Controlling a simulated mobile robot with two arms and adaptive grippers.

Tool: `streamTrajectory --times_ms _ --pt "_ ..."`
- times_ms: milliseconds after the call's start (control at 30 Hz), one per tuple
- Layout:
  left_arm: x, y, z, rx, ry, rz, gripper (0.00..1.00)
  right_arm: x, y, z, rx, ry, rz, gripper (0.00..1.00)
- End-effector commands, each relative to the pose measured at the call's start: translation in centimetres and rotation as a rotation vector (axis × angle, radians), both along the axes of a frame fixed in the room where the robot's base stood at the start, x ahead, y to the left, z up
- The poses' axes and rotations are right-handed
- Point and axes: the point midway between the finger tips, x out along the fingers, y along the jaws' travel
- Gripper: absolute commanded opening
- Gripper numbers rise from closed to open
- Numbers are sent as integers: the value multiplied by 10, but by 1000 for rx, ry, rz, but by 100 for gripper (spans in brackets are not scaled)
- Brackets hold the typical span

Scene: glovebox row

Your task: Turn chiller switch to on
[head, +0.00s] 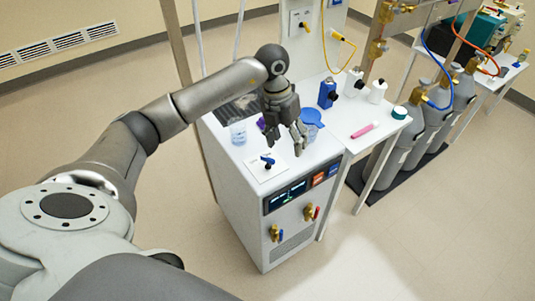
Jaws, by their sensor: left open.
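The chiller (240,222) is a white cabinet with a dark front panel. The panel holds lit displays (289,195), an orange-red switch (319,178) and a blue one (333,170) to its right. A blue-handled knob (268,160) sits on a white plate on the top. I cannot tell which of these is the chiller switch, or their settings. My left gripper (287,139) is open and points down over the cabinet top, behind the front panel and right of the knob. It appears empty and apart from the panel switches. My right gripper is not in view.
A clear beaker (238,133) and a blue-lidded container (311,122) stand near my left gripper. Bottles (327,92) and a pink marker (364,131) are on the table at right. Brass valves (310,212) stick out of the chiller's front. Grey cylinders (436,112) stand farther right. The front floor is clear.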

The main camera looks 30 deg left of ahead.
Motion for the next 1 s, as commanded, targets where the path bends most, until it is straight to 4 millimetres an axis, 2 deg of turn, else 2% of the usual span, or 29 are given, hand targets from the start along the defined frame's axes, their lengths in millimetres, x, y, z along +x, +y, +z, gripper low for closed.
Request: streamTrajectory --times_ms 33,100,200,367,800,1000 --pt "0 21 6 68 16 27 64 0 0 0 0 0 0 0" --pt "-2 41 12 134 38 56 64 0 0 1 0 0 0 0" --pt "-5 56 15 184 56 78 64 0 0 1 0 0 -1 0" --pt "-6 58 1 194 64 82 64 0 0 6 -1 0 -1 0" --pt "-6 57 -75 190 63 81 64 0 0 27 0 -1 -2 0" --pt "-6 57 -91 190 60 79 64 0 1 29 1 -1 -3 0"
